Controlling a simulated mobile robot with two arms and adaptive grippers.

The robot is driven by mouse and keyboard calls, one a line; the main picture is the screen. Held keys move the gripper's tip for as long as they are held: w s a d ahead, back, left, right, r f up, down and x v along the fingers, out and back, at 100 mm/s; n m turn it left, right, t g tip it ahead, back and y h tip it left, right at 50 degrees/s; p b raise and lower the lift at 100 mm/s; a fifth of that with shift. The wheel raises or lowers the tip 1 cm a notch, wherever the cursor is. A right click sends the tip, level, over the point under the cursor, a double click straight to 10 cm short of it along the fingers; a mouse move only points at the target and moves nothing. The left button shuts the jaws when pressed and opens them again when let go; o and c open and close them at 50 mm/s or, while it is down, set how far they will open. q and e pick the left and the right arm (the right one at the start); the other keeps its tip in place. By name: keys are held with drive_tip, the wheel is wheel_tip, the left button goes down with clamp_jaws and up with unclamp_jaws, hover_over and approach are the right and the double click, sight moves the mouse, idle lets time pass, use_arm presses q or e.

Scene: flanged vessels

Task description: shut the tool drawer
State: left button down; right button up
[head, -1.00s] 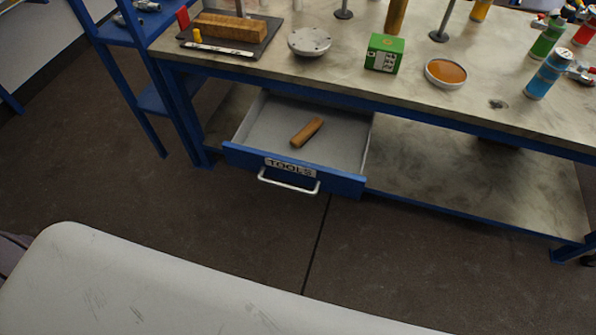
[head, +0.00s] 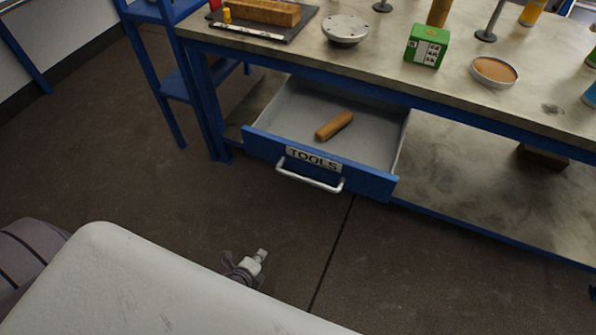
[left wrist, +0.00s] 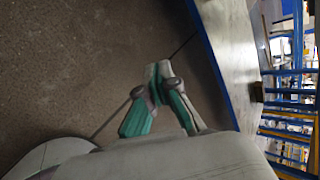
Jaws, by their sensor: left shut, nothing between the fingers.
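The tool drawer (head: 366,183) hangs open under the workbench, with a blue front, a "TOOLS" label (head: 314,159) and a silver bar handle (head: 309,181). I cannot make out the drawer clearly in that view. My right gripper is not in view.
The workbench top (head: 390,75) carries a green box (head: 427,46), a round flanged disc (head: 345,29) and a dish (head: 494,71). A blue shelf frame (head: 148,68) stands left of the bench. The floor in front of the drawer is clear.

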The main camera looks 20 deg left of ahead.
use_arm(q)
drive_tip(key=w+d+r+m+t+b, duration=0.1)
drive_tip(key=w+r+m+t+b, duration=0.3)
drive_tip(key=w+r+m, duration=0.4)
drive_tip(key=m+t+h+b, duration=0.1)
drive_tip(key=m+t+b, duration=0.25)
drive_tip(key=m, duration=0.45)
approach(301, 150)
drive_tip(key=s, duration=0.6)
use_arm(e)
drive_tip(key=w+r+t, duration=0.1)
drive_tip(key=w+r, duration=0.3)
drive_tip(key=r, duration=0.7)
use_arm(q)
drive_tip(key=shift+t, duration=0.35)
drive_tip(key=w+p, duration=0.1)
drive_tip(key=w, duration=0.3)
drive_tip(key=w+p, duration=0.1)
drive_tip(key=w, duration=0.3)
drive_tip(key=w+p, duration=0.1)
drive_tip(key=w, duration=0.3)
drive_tip(key=shift+w+f, duration=0.25)
drive_tip(key=shift+f, duration=0.05)
drive_tip(key=shift+w, duration=0.45)
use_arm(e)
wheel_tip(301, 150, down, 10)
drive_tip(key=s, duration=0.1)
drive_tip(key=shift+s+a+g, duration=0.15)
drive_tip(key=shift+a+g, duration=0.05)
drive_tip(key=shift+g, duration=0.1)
